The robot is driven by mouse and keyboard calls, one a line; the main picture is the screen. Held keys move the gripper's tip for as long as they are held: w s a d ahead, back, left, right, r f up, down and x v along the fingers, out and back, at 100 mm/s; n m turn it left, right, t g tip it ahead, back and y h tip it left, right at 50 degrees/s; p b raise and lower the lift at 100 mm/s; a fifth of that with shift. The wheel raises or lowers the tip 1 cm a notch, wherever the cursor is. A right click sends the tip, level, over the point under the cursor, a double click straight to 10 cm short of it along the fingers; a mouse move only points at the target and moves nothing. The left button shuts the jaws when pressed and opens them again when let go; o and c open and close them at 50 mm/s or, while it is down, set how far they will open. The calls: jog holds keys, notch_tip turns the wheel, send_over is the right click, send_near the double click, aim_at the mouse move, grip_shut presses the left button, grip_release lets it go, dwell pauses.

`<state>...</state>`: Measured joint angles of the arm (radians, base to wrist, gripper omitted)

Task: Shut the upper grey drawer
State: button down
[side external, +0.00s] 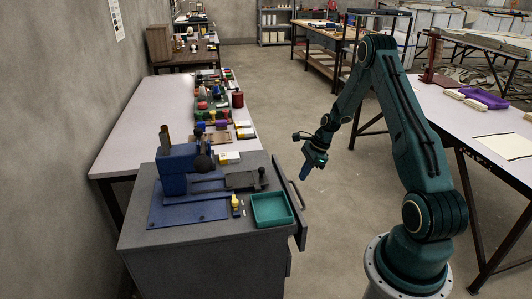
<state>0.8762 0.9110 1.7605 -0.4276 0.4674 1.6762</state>
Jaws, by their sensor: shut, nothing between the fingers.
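The grey cabinet (190,262) stands in the lower left of the side external view. Its upper grey drawer (302,235) is on the right side, with its front standing out a little from the cabinet body. A bar handle (296,194) is on that front. The drawer's inside cannot be made out from this angle. My gripper (304,179) points downward, just to the right of the drawer front and near the handle in the picture. It is shut and empty. I cannot tell whether it touches the drawer.
A teal tray (272,225), a blue press-like tool (178,168) and a small yellow bottle (236,204) are on the cabinet top. A long table (150,125) with many small items stands behind. Another table (505,146) stands at right. Open floor lies between.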

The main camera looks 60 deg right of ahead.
aim_at(284, 187)
jog(key=x, duration=0.8)
jog(key=shift+f, duration=0.1)
jog(key=shift+w+a, duration=1.8)
jog(key=shift+a, duration=0.05)
jog(key=v, duration=1)
jog(key=shift+d, duration=0.2)
jog(key=shift+s, duration=0.15)
